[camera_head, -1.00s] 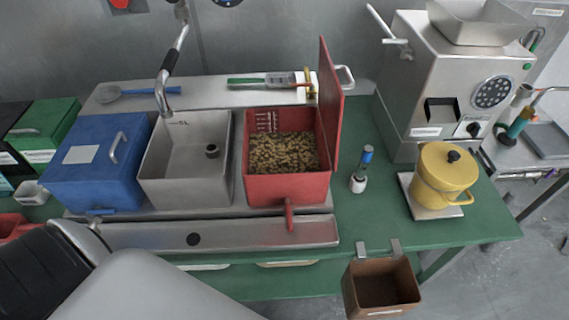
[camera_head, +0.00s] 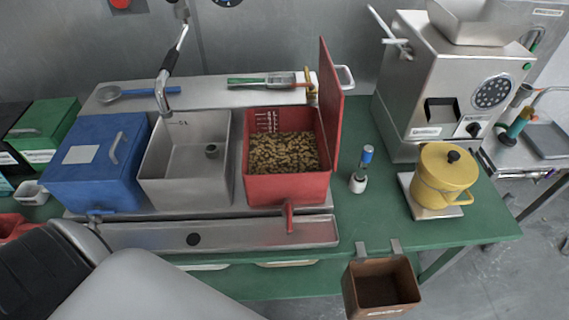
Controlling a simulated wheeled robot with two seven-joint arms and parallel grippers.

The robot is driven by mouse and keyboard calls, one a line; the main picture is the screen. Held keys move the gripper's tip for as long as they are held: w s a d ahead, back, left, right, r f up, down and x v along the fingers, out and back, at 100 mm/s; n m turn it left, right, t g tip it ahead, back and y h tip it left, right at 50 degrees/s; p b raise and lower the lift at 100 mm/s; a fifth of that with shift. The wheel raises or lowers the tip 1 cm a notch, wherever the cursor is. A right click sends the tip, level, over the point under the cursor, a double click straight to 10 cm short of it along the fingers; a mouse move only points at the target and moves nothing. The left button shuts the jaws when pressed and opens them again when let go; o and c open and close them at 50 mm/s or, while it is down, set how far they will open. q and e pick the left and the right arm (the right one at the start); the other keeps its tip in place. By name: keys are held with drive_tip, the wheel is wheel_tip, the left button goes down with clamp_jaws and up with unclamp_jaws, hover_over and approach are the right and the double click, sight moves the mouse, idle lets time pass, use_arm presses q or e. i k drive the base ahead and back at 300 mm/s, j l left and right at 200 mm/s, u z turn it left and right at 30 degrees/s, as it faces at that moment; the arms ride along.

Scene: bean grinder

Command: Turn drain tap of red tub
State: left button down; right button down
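A link of my arm fills the lower left of the head view, apart from the tap. Neither of my grippers shows in this view.
A grey tub (camera_head: 186,193) and a blue lidded tub (camera_head: 97,165) stand left of the red one. A brown bin (camera_head: 381,288) hangs at the bench's front edge. A yellow pot (camera_head: 444,177) and a steel grinder (camera_head: 452,80) stand right.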

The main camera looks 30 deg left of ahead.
sight(289, 219)
drive_tip(key=u, duration=0.85)
